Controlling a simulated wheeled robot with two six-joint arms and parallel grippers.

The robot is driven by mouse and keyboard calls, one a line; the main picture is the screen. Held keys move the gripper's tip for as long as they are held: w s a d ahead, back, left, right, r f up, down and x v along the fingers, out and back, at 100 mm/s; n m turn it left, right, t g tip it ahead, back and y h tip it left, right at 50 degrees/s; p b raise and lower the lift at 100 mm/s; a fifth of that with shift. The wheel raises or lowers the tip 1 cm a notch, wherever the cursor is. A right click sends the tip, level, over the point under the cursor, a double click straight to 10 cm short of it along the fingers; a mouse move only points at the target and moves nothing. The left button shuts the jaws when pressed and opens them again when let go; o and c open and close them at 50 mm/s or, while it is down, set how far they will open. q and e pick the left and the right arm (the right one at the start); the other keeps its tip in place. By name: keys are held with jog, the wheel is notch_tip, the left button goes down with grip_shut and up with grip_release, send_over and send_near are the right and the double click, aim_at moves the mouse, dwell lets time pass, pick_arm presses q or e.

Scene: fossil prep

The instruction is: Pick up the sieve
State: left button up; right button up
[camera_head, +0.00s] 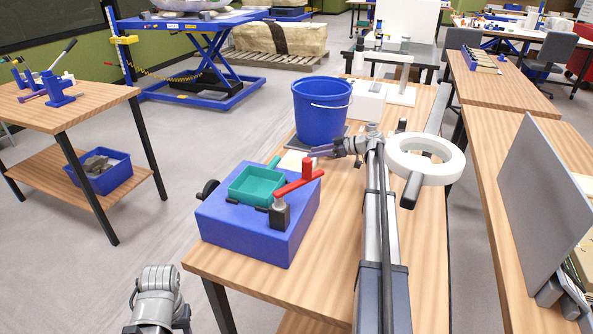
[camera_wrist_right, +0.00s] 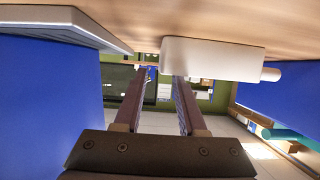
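The sieve (camera_head: 256,184) is a teal rectangular tray with a short teal handle. It sits on top of a blue box (camera_head: 245,235), beside a red-handled clamp (camera_head: 293,187). My right gripper (camera_head: 314,152) points left, just right of the sieve's handle and apart from it. In the right wrist view the fingers (camera_wrist_right: 160,78) stand apart with nothing between them. That view appears upside down and shows a teal handle (camera_wrist_right: 288,136) at the right. Only part of my left arm shows at the bottom left of the head view; its gripper is out of sight.
A blue bucket (camera_head: 321,112) stands behind my right gripper. A white ring on a dark handle (camera_head: 425,160) is right of my right arm. The wooden bench (camera_head: 330,262) is bare right of the blue box.

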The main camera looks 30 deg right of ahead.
jog(key=x, duration=0.1)
jog(key=b+x, duration=0.1)
jog(key=x, duration=0.3)
jog(key=shift+w+a+r, duration=0.1)
jog(key=shift+a+r, duration=0.05)
jog(key=shift+r, duration=0.1)
grip_shut()
dwell(1.2)
